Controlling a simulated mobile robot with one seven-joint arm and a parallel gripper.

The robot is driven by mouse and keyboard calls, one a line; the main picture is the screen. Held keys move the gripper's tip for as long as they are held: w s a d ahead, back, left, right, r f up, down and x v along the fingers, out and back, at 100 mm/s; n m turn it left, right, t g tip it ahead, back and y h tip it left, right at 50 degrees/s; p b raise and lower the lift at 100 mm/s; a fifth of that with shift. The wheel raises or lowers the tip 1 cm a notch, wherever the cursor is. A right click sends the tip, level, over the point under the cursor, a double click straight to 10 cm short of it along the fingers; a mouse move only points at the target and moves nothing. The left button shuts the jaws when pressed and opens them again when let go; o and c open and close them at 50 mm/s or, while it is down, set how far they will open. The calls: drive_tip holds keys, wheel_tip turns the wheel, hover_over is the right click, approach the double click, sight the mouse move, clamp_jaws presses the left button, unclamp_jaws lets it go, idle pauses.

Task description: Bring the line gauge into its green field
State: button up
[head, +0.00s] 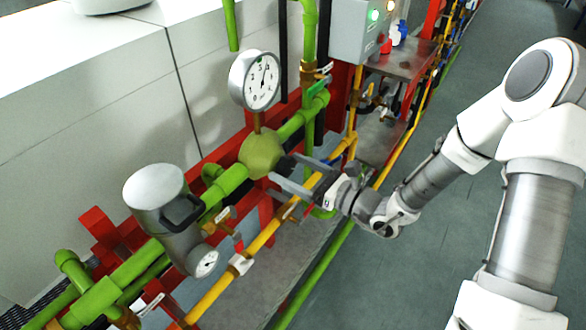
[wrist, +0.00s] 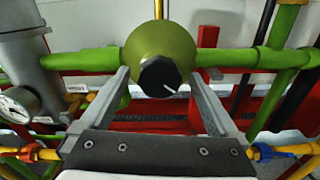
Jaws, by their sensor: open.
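The round line gauge (head: 262,80) stands on a thin brass stem above the green pipe, with a white dial and dark needle pointing near the top. My gripper (head: 281,172) is open in front of the valve body, with one finger on each side of the knob in the wrist view. Contact with the knob cannot be told.
A grey canister (head: 160,205) with a black handle and a small gauge (head: 206,263) is on the pipe at left. A yellow pipe (head: 268,234) runs below. A grey box (head: 362,30) with a lit green lamp is behind. Open floor (head: 400,260) lies at right.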

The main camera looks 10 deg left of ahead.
drive_tip(key=shift+c, duration=0.3)
drive_tip(key=c, duration=1.3)
drive_tip(key=shift+p, duration=0.35)
drive_tip(key=m+p, duration=0.3)
drive_tip(key=shift+r, duration=0.2)
drive_tip(key=m+p, duration=0.3)
drive_tip(key=shift+f, duration=0.1)
drive_tip(key=shift+f+m, duration=0.1)
drive_tip(key=shift+m, duration=0.4)
drive_tip(key=shift+p, duration=0.3)
drive_tip(key=shift+f, duration=0.1)
